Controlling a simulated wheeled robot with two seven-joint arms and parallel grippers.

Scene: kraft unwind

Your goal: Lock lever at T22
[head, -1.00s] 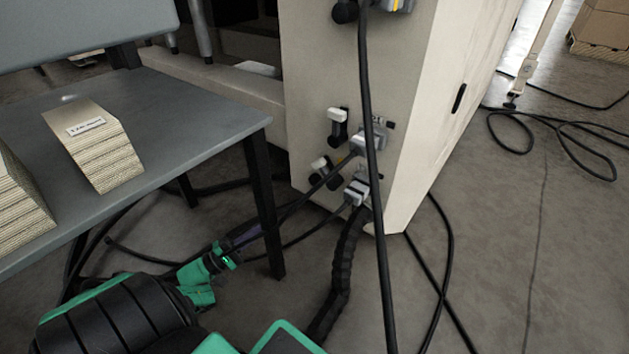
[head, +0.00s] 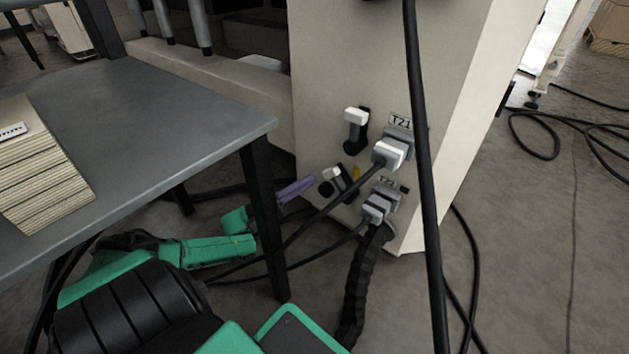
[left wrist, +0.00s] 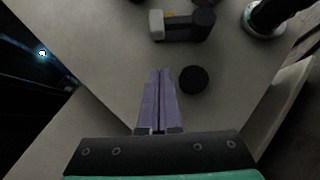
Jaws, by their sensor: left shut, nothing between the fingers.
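The T22 label (head: 387,182) is partly hidden on the beige cabinet's lower face. Beside it is the lower lever (head: 347,181), with a black body and white handle end (head: 328,178), pointing left. A yellow mark (head: 356,172) shows behind it. My left gripper (head: 308,183) has slim purple fingers, shut and empty, just left of and slightly below the white end. The left wrist view shows the fingers (left wrist: 158,76) apart from a lever (left wrist: 183,27) with a pale end, and beside a round black knob (left wrist: 194,79). My right gripper is out of view.
The upper lever (head: 356,128) sits near the T21 label (head: 400,120). Grey plugs (head: 392,152) (head: 377,206) carry cables right of the levers. A thick black cable (head: 424,180) hangs in front. The grey table (head: 170,125) and its leg (head: 263,215) stand at left, close to my arm.

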